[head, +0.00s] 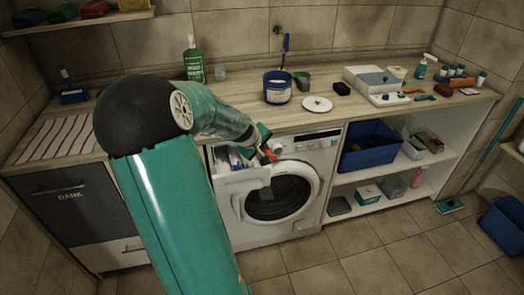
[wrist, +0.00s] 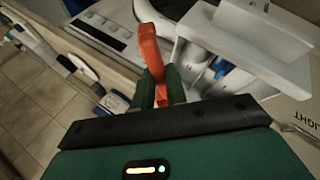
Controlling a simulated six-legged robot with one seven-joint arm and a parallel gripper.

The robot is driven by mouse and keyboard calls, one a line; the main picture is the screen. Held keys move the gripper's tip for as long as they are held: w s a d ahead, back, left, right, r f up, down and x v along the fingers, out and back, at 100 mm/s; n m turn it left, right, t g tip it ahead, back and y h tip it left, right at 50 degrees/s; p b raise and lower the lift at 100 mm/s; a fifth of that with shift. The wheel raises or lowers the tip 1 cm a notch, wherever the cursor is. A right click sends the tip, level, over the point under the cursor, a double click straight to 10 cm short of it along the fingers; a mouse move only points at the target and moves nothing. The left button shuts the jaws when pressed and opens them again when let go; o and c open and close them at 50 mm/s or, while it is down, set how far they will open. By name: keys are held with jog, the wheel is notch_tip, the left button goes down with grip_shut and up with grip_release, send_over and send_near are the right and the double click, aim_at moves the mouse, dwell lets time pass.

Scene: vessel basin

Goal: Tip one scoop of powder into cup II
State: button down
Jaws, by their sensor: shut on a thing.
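My gripper (wrist: 163,88) is shut on a narrow orange piece (wrist: 150,48), which sticks up between the green fingers. I cannot tell whether it is the scoop, and no powder shows on it. In the head view my gripper (head: 266,142) and the orange piece (head: 270,155) are just above the pulled-out white drawer (head: 243,181) of the washing machine. In the wrist view the drawer (wrist: 262,48) is right of the fingers, with pale rounded cups (wrist: 197,55) and a blue part. No II mark is readable.
The washing machine door (head: 279,193) is below the drawer. A white lid (head: 317,104), a dark cup (head: 302,80) and a green bottle (head: 194,63) stand on the counter (head: 240,105). A blue bin (head: 368,147) is on the shelf at right. The floor in front is clear.

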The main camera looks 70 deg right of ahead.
jog(key=shift+s+d+r+y, duration=0.15)
jog(key=shift+r+y, duration=0.1)
jog(key=shift+y, duration=0.05)
jog(key=shift+r+t, duration=0.35)
jog(key=shift+t, duration=0.05)
jog(key=t+y, duration=0.1)
jog(key=r+m+y, duration=0.1)
jog(key=r+t+y, duration=0.1)
jog(key=shift+s+d+r+m+t+y, duration=0.15)
jog(key=shift+s+d+m+t+y, duration=0.15)
jog(key=shift+d, duration=0.05)
jog(key=shift+r+t+y, duration=0.45)
jog(key=shift+t+y, duration=0.05)
jog(key=shift+w, duration=0.15)
